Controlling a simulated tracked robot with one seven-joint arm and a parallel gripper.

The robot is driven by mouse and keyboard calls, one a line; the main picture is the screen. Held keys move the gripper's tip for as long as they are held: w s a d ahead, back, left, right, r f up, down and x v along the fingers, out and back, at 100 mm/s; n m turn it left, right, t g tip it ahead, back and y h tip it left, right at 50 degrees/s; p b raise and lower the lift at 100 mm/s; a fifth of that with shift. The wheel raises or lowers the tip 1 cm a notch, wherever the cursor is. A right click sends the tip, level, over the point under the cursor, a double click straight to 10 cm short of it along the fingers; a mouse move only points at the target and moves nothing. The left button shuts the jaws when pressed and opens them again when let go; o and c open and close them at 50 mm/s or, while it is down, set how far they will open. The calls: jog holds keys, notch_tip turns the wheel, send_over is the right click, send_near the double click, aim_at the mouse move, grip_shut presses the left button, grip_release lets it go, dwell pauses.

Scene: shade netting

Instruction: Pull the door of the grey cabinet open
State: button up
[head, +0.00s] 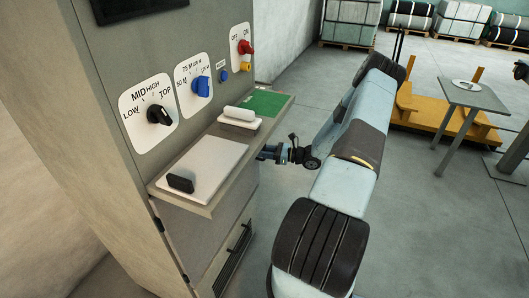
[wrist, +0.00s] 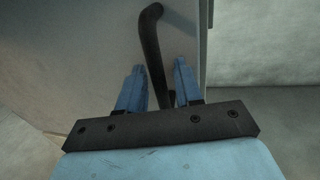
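The grey cabinet (head: 105,85) stands at the left of the head view. Its lower door (head: 185,235) is below the shelf, with dark hinges on its left edge, and looks shut. In the wrist view the door face (wrist: 80,50) fills the left, and a black bar handle (wrist: 152,40) stands off it near its right edge. My gripper (wrist: 160,75) is open, with one blue finger on each side of the handle and gaps showing. In the head view my gripper (head: 268,153) is by the shelf's right end; the handle is hidden there.
The shelf (head: 205,208) juts out above the door and carries a white board, a black block, a white roller and a green mat. Knobs (head: 160,115) sit on the panel above. Open floor lies to the right, with a small table (head: 470,95) farther off.

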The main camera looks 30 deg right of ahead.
jog(key=shift+c, duration=0.2)
jog(key=c, duration=0.6)
grip_shut()
jog(key=shift+d, duration=0.15)
